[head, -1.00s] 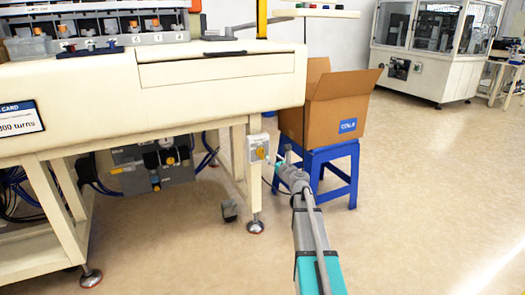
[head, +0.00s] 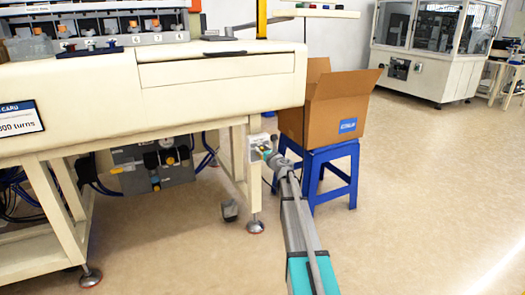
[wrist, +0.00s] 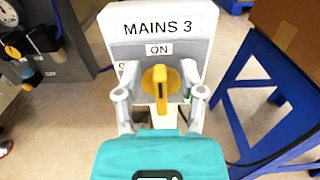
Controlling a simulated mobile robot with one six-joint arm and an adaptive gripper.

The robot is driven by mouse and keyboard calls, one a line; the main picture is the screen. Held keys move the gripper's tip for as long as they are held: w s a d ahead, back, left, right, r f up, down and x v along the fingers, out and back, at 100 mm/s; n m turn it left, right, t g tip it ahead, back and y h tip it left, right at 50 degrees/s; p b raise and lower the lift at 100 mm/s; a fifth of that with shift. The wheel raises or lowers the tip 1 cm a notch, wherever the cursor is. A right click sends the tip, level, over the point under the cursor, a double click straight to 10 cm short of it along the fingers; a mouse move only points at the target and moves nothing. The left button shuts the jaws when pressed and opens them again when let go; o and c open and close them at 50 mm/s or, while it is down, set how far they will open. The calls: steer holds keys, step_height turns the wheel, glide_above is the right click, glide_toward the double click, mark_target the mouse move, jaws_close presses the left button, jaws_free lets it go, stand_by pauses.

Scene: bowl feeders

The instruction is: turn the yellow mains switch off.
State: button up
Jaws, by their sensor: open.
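The yellow mains switch (wrist: 160,88) is a rotary knob on a grey plate on a white box labelled "MAINS 3" (wrist: 157,27). Its handle stands upright in the wrist view, below the label "ON". A second label at the left is mostly hidden by a finger. My gripper (wrist: 160,97) is open, with one finger on each side of the knob and a visible gap on both sides. In the head view my gripper (head: 266,152) is at the switch box (head: 258,141) on the machine's leg and hides most of the knob.
A blue stool (head: 337,160) with an open cardboard box (head: 325,112) stands close to the right of the switch. The cream machine bench (head: 215,95) overhangs at the left. Grey valve units (wrist: 50,50) sit left of the switch. The floor at the right is free.

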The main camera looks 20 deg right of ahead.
mark_target(255, 153)
steer(key=shift+c, duration=0.2)
jaws_close()
steer(key=shift+a+n, duration=0.1)
steer(key=shift+n, duration=0.2)
steer(key=n+b, duration=0.1)
steer(key=n, duration=0.4)
steer(key=a+f+n, duration=0.1)
steer(key=n, duration=0.5)
steer(key=a+f+n+b, duration=0.1)
steer(key=n, duration=0.5)
steer(key=shift+w+a+f+b, duration=0.1)
steer(key=shift+a+f+b, duration=0.05)
steer(key=shift+f+b, duration=0.15)
steer(key=shift+n, duration=0.3)
